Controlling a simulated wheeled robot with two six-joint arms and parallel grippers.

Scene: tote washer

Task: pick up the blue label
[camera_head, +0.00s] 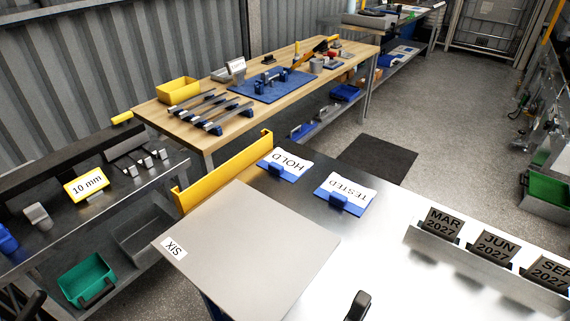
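No separate loose blue label stands out. Two white cards sit in blue holders on the steel table: one reads HOLD (290,163), the other TESTED (346,190). Each has a blue clip at its front edge.
A grey panel marked SIX (250,245) covers the table's left part beside a yellow rail (222,172). Dark date plates (493,246) stand in a metal rack at right. A wooden bench (290,98) with a blue mat and tools stands behind. A teal bin (86,280) sits lower left.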

